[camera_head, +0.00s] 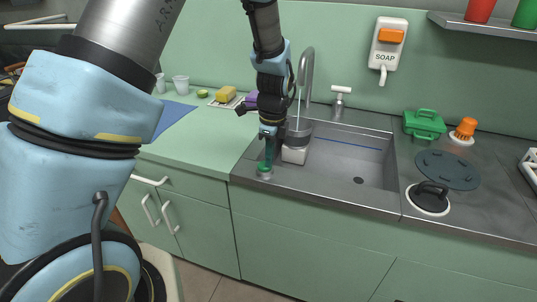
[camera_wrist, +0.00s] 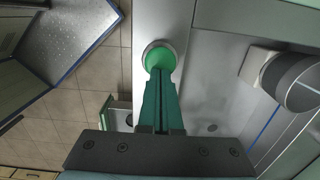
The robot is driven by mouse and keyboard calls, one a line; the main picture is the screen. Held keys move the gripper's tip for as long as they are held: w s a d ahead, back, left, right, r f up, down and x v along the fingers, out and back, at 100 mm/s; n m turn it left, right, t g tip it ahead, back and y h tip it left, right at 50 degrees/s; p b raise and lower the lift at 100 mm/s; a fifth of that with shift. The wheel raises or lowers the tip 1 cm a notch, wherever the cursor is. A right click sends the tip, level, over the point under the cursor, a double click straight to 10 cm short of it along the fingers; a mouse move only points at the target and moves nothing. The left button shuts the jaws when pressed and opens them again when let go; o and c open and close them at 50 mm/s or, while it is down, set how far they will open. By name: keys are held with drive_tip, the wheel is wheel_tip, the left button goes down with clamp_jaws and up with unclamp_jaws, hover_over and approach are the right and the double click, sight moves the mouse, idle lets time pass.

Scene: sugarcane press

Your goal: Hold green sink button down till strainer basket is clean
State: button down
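The green sink button (camera_head: 264,167) sits in a round metal collar on the front left rim of the sink. In the wrist view the button (camera_wrist: 157,56) is just beyond my fingertips. My gripper (camera_head: 268,157) points down over it, with its green fingers (camera_wrist: 160,76) together and nothing between them. The tips overlap the button's edge in the wrist view; I cannot tell whether they press it. The grey strainer basket (camera_head: 299,133) is on a white block (camera_head: 294,155) under the faucet (camera_head: 306,75). It also shows at the right of the wrist view (camera_wrist: 301,82).
The sink basin (camera_head: 350,160) is empty around its drain. A soap dispenser (camera_head: 388,48) hangs on the wall.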

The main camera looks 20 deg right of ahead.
wheel_tip(320, 180, up, 14)
drive_tip(key=shift+s+d, duration=0.2)
drive_tip(key=shift+s, duration=0.1)
drive_tip(key=shift+f, duration=0.1)
idle(0.4)
